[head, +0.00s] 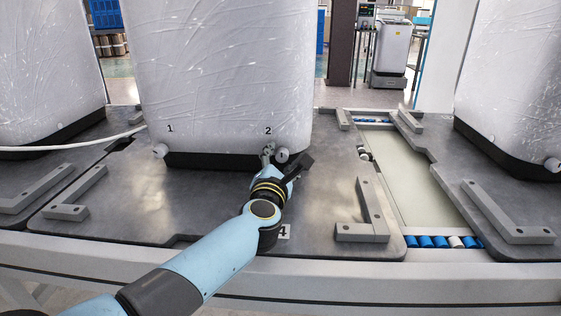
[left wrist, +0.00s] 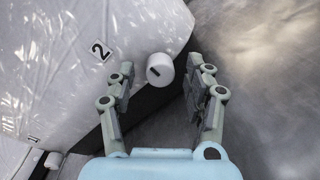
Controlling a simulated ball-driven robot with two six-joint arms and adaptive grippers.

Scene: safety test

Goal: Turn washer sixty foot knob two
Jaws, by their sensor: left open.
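The washer (head: 215,75), wrapped in white film, stands upright on the grey plate with a black base strip. Foot knob two (head: 282,155) is a small white cylinder under the label 2 at its lower right corner. In the left wrist view the knob (left wrist: 160,69) shows a dark slot on its face. My left gripper (head: 276,157) is at the knob; in the wrist view its open fingers (left wrist: 161,92) stand on either side of the knob, apart from it. Foot knob one (head: 160,151) is under the label 1, and it also shows in the wrist view (left wrist: 54,160). My right gripper is not in view.
Grey L-shaped brackets (head: 368,215) sit on the plate to the right, with another bracket (head: 75,195) on the left. A second wrapped washer (head: 510,85) stands at right. A white hose (head: 75,147) runs to the left. Blue rollers (head: 425,241) line the conveyor gap.

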